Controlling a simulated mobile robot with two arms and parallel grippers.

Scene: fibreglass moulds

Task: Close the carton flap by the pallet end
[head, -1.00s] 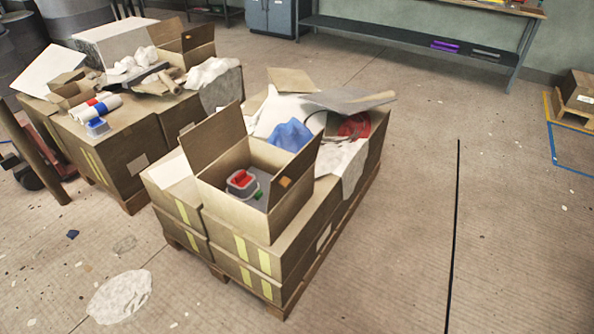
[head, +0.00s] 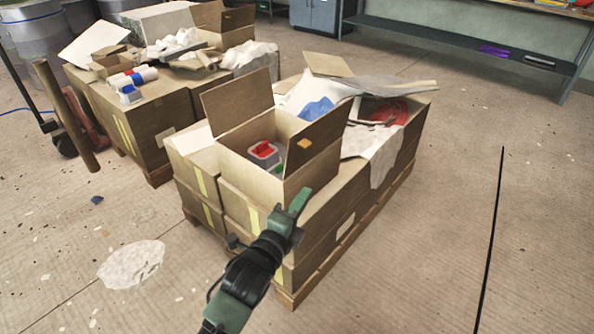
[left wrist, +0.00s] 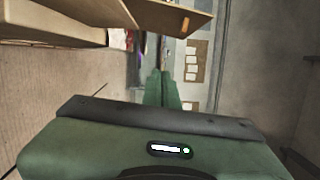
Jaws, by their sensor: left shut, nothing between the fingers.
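An open carton (head: 250,170) sits at the near end of the loaded pallet. One flap (head: 237,101) stands up at its left back side, and another flap (head: 318,132), with an orange patch, stands up and leans outward on its right side. The right flap also shows at the top of the left wrist view (left wrist: 172,18). Inside the carton is a grey container with a red top (head: 264,152). My left gripper (head: 301,200) is shut and empty, in front of the carton's near right corner, below the right flap. My right gripper is out of view.
More closed cartons lie under and behind the open one, with a white cloth (head: 382,155), a red coil (head: 390,110) and loose sheets on top. A second loaded pallet (head: 160,176) stands to the left.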

